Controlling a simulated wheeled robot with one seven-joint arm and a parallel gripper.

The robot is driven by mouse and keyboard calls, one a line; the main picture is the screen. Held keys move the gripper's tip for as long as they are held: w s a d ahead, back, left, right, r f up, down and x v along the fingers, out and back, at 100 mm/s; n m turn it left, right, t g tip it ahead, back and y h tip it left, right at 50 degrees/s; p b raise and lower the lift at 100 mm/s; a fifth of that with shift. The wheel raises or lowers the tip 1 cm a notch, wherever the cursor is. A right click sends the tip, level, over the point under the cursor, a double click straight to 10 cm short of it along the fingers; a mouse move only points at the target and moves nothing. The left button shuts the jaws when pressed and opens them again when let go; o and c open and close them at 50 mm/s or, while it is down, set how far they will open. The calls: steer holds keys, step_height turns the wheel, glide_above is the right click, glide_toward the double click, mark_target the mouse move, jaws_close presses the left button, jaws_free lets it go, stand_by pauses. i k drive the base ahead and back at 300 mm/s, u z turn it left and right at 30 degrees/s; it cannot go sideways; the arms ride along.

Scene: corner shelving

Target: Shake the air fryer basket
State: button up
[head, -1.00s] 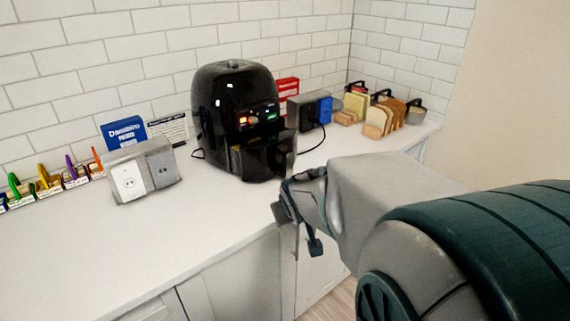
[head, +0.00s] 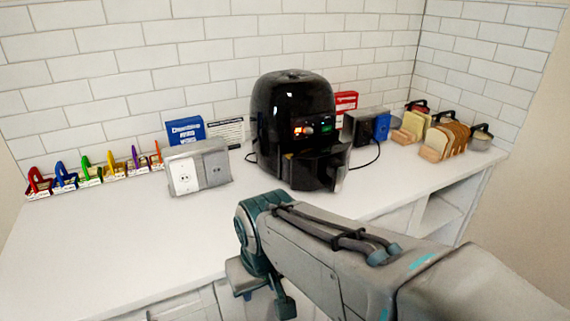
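The black air fryer (head: 290,105) stands on the white counter near the tiled back wall, with small red and green lights on its front. Its basket (head: 316,168) is at the lower front and looks partly pulled out, with the handle side facing the room. My gripper (head: 262,296) is low at the counter's front edge, to the lower left of the air fryer and apart from it. My arm hides part of it, and its fingers are too unclear to tell open from shut.
A grey socket block (head: 199,172) stands left of the air fryer, with a blue box (head: 186,131) behind it. Several coloured clips (head: 90,172) line the far left. Bread slices (head: 447,138) in racks are at the right. The counter's left front (head: 120,235) is clear.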

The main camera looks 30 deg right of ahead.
mark_target(327, 166)
steer(key=i, duration=0.25)
steer(key=z, duration=1.25)
